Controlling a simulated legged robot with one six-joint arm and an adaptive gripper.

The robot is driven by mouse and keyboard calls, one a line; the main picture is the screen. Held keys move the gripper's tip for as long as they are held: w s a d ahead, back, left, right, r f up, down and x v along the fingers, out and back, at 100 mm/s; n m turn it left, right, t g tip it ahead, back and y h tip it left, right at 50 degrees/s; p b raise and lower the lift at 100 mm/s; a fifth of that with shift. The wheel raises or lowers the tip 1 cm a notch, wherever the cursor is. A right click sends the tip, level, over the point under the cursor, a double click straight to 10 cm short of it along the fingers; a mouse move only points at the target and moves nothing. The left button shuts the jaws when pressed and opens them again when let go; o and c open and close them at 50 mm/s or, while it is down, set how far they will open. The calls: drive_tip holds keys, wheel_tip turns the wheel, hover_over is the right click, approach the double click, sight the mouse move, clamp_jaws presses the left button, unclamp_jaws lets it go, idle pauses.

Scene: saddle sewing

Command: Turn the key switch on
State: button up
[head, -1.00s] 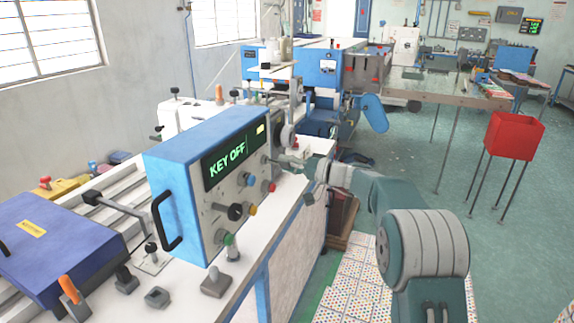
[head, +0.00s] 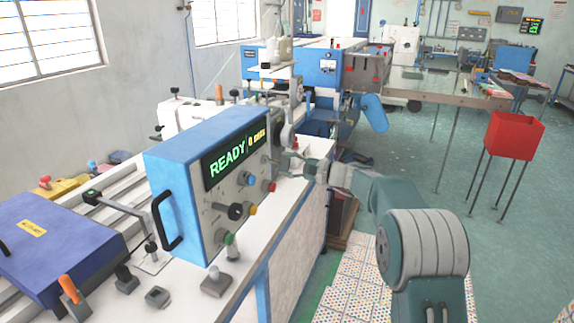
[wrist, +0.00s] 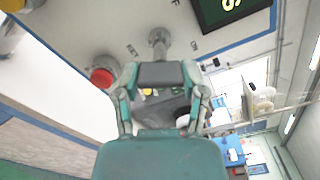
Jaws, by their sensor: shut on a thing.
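The blue control box (head: 210,130) stands on the white bench, its light front panel facing right. Its display (head: 236,152) reads READY in green, with smaller text beside it that starts with 0. In the wrist view, my gripper (wrist: 160,74) is shut on the end of a small silver key switch (wrist: 158,38) that stands out from the panel. The fingers hide the switch's tip, so its exact angle cannot be told.
A red button (wrist: 103,75) sits close beside my gripper on the panel. A black knob (head: 235,211) and a green button (head: 229,240) are lower down. A black handle (head: 168,222) is on the box's near side. A red bin (head: 514,135) stands on the open floor at right.

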drive_tip(key=shift+f+m, duration=0.2)
drive_tip(key=shift+m, duration=0.75)
drive_tip(key=shift+f+m, duration=0.15)
drive_tip(key=shift+m, duration=0.8)
drive_tip(key=o, duration=1.2)
drive_tip(key=shift+w+f, duration=0.1)
drive_tip(key=shift+c, duration=0.2)
drive_tip(key=shift+r, duration=0.2)
drive_tip(key=shift+d+r, duration=0.1)
drive_tip(key=v, duration=1.1)
drive_tip(key=shift+d, duration=0.35)
drive_tip(key=shift+s, duration=0.2)
